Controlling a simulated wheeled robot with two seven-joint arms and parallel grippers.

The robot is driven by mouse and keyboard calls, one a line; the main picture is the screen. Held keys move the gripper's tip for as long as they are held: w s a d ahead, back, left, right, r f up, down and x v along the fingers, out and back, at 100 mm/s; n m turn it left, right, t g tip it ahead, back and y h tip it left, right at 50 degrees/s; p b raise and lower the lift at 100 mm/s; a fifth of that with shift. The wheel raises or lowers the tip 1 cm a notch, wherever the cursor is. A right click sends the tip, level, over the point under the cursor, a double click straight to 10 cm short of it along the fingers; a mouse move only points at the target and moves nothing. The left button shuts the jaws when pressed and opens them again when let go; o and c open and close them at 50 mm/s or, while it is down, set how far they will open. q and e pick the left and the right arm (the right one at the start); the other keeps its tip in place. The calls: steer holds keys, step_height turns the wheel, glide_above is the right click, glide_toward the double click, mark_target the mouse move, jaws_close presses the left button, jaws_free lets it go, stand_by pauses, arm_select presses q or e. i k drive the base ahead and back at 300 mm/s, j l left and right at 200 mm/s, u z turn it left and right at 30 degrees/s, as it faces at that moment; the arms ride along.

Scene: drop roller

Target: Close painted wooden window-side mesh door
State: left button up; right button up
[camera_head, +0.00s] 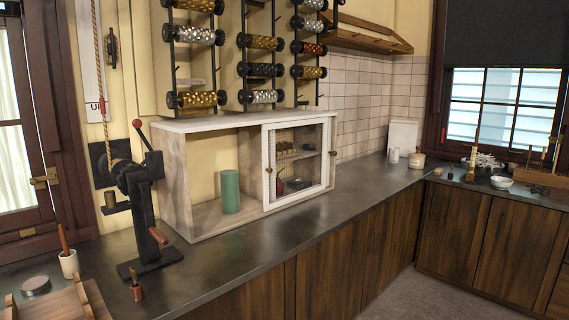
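A white-painted wooden cabinet (177,187) with a pale top stands on the dark counter. Its left half is open and holds a green cylinder (230,191). Small dark items show on shelves behind the mesh. I cannot tell whether a second door panel lies behind this one. Neither of my grippers is in view.
A black roller machine (140,200) with a red-knobbed lever and a crank stands left of the cabinet. A wooden tray (62,303) and a small cup (68,264) are at front left. Patterned rollers (197,99) hang above. The counter (300,232) before the cabinet is clear.

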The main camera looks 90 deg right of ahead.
mark_target(268, 206)
steer(key=z, duration=2.9)
steer(key=i+l, duration=0.35)
steer(key=i+l+u, duration=0.1)
steer(key=i+l, duration=0.6)
steer(key=l, duration=0.2)
steer(key=i+l+u, duration=0.1)
steer(key=i+l, duration=0.6)
steer(key=l, duration=0.15)
steer(key=i+l+u, duration=0.1)
steer(key=i+l, duration=0.2)
steer(key=l, duration=0.15)
steer(key=i+l, duration=0.35)
steer(key=l, duration=0.15)
steer(key=i+l, duration=0.3)
steer(key=l, duration=0.15)
steer(key=u, duration=0.05)
